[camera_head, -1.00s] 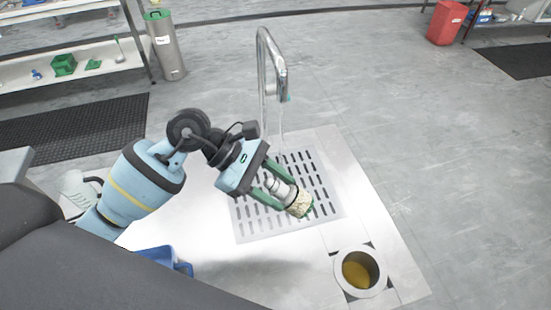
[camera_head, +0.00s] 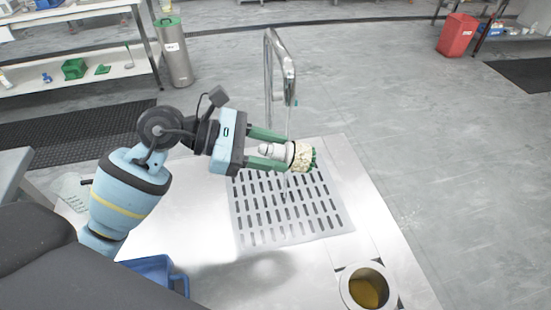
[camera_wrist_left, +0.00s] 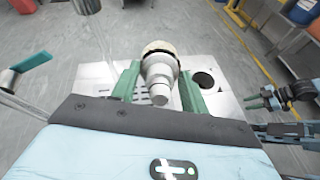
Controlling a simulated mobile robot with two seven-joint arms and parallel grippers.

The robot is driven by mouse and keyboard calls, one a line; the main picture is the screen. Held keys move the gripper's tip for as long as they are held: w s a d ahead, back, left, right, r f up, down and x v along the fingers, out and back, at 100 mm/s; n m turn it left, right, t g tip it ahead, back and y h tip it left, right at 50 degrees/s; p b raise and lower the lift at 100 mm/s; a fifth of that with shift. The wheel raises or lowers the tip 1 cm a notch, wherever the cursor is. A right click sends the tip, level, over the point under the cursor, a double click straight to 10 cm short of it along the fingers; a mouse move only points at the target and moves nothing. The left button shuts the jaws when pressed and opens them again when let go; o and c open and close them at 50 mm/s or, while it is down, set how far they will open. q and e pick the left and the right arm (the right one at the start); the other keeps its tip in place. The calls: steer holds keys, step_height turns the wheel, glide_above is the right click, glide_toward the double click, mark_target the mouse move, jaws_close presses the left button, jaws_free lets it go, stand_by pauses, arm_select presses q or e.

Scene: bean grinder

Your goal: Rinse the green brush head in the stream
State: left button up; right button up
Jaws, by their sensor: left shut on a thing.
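The brush head (camera_head: 303,157) has cream bristles with green at its tip, on a whitish, stepped metal body. My left gripper (camera_head: 284,150) is shut on that body with its green fingers, above the slotted drain. The brush lies nearly level, bristles pointing right. It also shows in the left wrist view (camera_wrist_left: 160,62), between the fingers. A thin stream (camera_head: 288,122) falls from the tap (camera_head: 289,72) and lines up with the brush body close behind the bristles. I cannot tell whether water touches it.
The slotted drain plate (camera_head: 262,232) is set in the pale metal counter (camera_head: 205,215). A round cup (camera_head: 366,287) with brownish-yellow contents sits at the front right. A blue container (camera_head: 155,272) stands at the front left.

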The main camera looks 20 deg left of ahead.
arm_select(q)
steer(key=w+a+b, duration=0.1)
steer(key=w+a, duration=0.2)
steer(key=w, duration=0.2)
steer(key=shift+w+a, duration=0.2)
steer(key=shift+a, duration=0.2)
arm_select(e)
steer(key=shift+s+f, duration=0.1)
steer(key=shift+f, duration=0.4)
stand_by(2.0)
